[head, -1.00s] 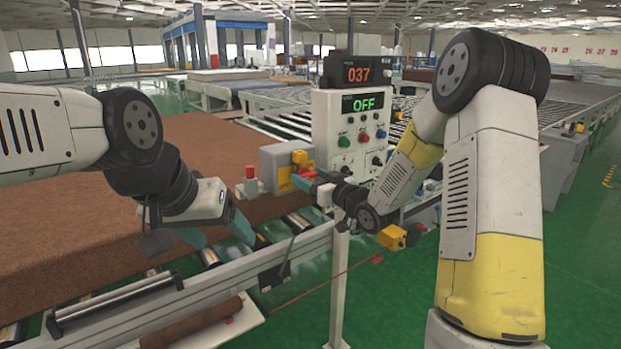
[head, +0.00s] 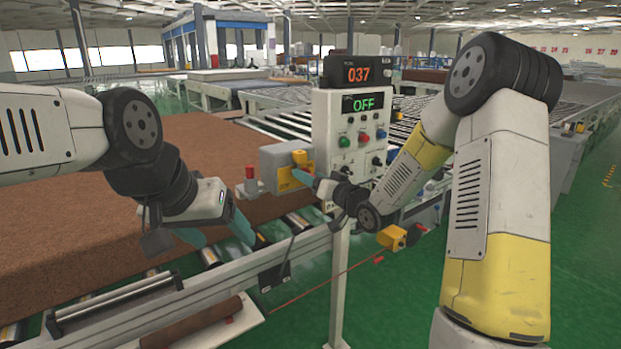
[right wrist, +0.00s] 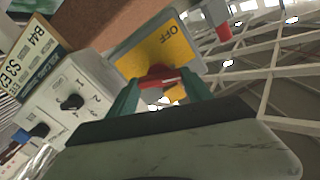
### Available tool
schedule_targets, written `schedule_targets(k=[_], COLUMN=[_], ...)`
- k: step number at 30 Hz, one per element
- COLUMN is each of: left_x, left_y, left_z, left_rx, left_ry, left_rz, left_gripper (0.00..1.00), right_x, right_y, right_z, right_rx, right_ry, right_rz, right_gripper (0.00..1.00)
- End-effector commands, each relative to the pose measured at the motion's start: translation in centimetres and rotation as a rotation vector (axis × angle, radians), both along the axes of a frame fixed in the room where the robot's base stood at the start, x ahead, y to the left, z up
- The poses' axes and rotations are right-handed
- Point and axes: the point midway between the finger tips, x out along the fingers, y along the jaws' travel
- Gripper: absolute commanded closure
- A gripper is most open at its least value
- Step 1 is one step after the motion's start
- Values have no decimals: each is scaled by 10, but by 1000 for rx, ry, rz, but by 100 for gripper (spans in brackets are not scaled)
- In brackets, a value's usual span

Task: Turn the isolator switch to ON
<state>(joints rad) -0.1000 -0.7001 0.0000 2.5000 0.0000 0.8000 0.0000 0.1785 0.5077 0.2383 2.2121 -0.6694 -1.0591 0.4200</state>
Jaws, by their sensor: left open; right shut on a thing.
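The isolator switch is a grey box (head: 285,163) with a yellow face plate beside the control cabinet. In the right wrist view the yellow plate (right wrist: 145,58) carries the word OFF, with a red handle (right wrist: 160,80) in front of it. My right gripper (right wrist: 160,88) is shut on this red handle, its green fingers at either side. In the head view my right gripper (head: 302,178) is at the switch's face and hides the handle. My left gripper (head: 217,236) is open and empty above the conveyor edge, left of the switch.
The white control cabinet (head: 349,125) has a green OFF display, coloured buttons and black knobs. An orange 037 display (head: 359,74) sits on top. A red emergency button (head: 250,172) stands left of the switch. A large brown mattress (head: 70,205) lies on the left.

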Motion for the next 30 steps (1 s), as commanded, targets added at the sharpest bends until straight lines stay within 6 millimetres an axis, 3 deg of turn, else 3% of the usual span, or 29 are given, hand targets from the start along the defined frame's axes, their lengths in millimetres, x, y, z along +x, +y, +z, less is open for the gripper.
schedule_targets(k=[30], left_x=[0], left_y=[0], left_z=[0], left_rx=[0], left_ry=[0], left_rz=[0], left_gripper=[30], right_x=[2], right_y=[-4], right_z=[-3], right_rx=[766], right_ry=[555], right_rz=[-3], right_gripper=[82])
